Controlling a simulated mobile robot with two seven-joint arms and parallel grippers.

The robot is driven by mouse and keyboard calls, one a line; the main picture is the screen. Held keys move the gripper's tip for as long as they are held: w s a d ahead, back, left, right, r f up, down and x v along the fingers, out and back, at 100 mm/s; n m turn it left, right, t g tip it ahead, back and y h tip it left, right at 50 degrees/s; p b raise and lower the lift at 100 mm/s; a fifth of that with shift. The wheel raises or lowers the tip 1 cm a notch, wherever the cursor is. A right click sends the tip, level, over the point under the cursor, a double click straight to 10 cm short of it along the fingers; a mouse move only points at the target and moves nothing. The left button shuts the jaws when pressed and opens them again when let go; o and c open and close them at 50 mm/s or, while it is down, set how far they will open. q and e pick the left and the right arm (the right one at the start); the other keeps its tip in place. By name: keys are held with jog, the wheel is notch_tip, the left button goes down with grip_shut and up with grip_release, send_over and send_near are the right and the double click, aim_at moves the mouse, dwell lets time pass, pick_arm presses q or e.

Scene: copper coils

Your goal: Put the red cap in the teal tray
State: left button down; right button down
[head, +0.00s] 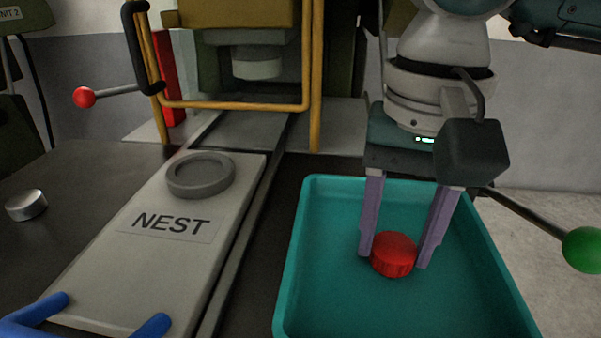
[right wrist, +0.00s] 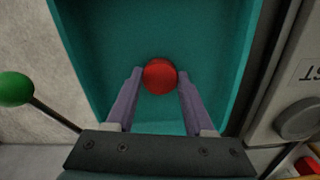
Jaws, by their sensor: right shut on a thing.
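The red cap (head: 394,255) is a short round piece with a ribbed side. It is between the lilac fingertips of my right gripper (head: 396,252), which is shut on it, and it looks upright. The teal tray (head: 292,262) is around and below the cap; I cannot tell whether the cap touches its floor. In the right wrist view the cap (right wrist: 160,76) shows at the fingertips, over the floor of the tray (right wrist: 105,60). My left gripper is not in view.
Left of the tray is a grey plate marked NEST (head: 120,270) with a round grey ring (head: 201,175) and blue handle-like ends (head: 150,326). A metal disc (head: 26,205) lies at the far left. A press with a yellow guard (head: 235,106) stands behind. A green knob (head: 583,250) is at the right.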

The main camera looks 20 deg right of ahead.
aim_at(395, 248)
jog(key=shift+f, duration=0.1)
jog(key=c, duration=0.7)
grip_release()
jog(key=shift+c, duration=0.2)
jog(key=o, duration=0.5)
jog(key=shift+c, duration=0.2)
jog(key=shift+r, duration=0.3)
notch_tip(395, 248, up, 12)
jog(key=p, duration=0.2)
jog(key=shift+f+p, duration=0.15)
jog(key=shift+p, duration=0.25)
